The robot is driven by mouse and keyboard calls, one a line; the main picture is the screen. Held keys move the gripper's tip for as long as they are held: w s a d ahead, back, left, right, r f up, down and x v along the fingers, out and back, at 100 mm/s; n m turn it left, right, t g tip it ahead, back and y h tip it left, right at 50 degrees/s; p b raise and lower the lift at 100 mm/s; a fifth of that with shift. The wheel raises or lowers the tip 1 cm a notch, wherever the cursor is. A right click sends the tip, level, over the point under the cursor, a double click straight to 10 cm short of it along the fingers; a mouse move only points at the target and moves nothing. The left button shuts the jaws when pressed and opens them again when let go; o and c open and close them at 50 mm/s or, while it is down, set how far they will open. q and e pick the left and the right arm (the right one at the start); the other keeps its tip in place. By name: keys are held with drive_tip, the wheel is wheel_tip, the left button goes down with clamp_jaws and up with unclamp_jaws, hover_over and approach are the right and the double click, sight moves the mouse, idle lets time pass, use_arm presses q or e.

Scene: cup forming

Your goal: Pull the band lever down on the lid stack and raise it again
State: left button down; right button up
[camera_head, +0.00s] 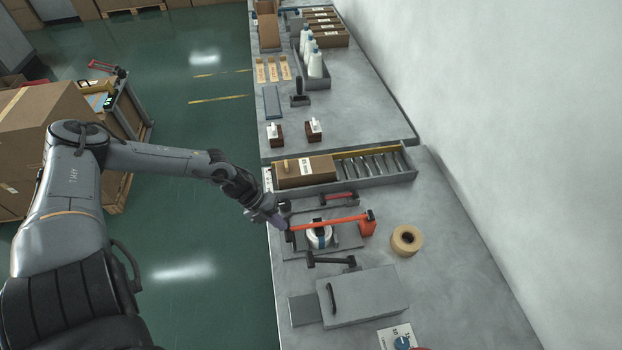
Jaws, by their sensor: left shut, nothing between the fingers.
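The band lever (332,222) is an orange-red bar with dark ends. It lies roughly level across the white, round lid stack (318,238), with an orange block (368,228) under its right end. Part of the stack is hidden beneath the bar. I cannot tell whether the bar touches the stack. My left gripper (279,219) is shut and empty, close beside the lever's left end. Whether it touches that end is too small to tell.
A shorter red and black bar (338,197) lies behind the lever, and a black bar (331,260) in front. A tape roll (406,240) stands to the right, a grey box (362,296) nearer. A divided tray (345,182) crosses behind.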

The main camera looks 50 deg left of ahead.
use_arm(q)
drive_tip(key=shift+s+a+f, duration=0.1)
drive_tip(key=shift+a+f, duration=0.05)
drive_tip(key=shift+f, duration=0.05)
drive_tip(key=w+d+r+p+v, duration=0.1)
drive_tip(key=p+v, duration=0.9)
drive_tip(key=v, duration=0.3)
drive_tip(key=shift+d+r, duration=0.25)
drive_tip(key=shift+r, duration=0.3)
drive_tip(key=shift+s, duration=0.15)
drive_tip(key=shift+r, duration=0.1)
